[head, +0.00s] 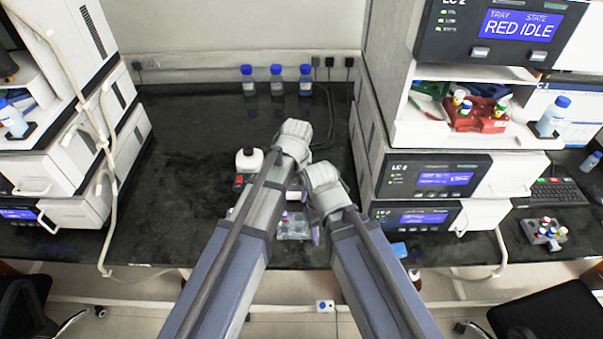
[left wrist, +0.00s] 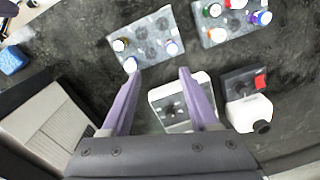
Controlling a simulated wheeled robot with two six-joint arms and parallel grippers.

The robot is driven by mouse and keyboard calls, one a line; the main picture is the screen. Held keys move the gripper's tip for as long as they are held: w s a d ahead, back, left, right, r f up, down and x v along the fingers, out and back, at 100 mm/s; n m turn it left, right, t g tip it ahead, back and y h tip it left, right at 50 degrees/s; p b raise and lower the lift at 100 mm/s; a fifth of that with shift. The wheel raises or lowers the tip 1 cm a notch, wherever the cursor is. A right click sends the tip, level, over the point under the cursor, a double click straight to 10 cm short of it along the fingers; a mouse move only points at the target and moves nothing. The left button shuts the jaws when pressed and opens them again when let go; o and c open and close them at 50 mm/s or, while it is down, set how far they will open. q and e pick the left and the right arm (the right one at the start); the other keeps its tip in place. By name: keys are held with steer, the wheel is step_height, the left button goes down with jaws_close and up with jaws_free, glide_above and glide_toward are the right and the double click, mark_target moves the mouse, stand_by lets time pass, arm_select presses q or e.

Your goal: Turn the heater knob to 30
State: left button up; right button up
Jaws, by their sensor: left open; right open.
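A small white box-shaped device (left wrist: 156,96) with a dark face shows in the left wrist view, partly behind my right-hand finger; it may be the heater. A dark round spot on it may be the knob, but no scale or number is readable. In the head view my arms hide this spot. My left gripper (left wrist: 157,70) is open and empty, its purple fingers apart above the bench on either side of the device's near part. In the head view its fingers are hidden behind my left wrist.
A clear vial rack (head: 293,228) stands near the bench front; a second rack (left wrist: 215,38) is beside it. Instrument stacks flank the bench; blue-capped bottles (head: 276,85) stand at the back. The left middle bench is clear.

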arm_select(q)
steer(key=shift+h, duration=0.3)
steer(key=w, duration=0.4)
steer(key=w+d, duration=0.1)
steer(key=w, duration=0.3)
steer(key=w+d+r+p, duration=0.1)
steer(key=w, duration=0.4)
steer(key=shift+d, duration=0.15)
steer(key=shift+s, duration=0.15)
arm_select(e)
steer(key=shift+r, duration=0.5)
arm_select(q)
steer(key=shift+f, duration=0.15)
arm_select(e)
steer(key=shift+f, duration=0.15)
arm_select(q)
step_height(320, 180, down, 8)
steer(key=b, duration=0.8)
steer(key=shift+r, duration=0.2)
arm_select(e)
step_height(320, 180, down, 8)
steer(key=shift+r, duration=0.2)
arm_select(q)
steer(key=shift+c, duration=0.2)
arm_select(e)
steer(key=shift+r, duration=0.1)
arm_select(q)
jaws_close()
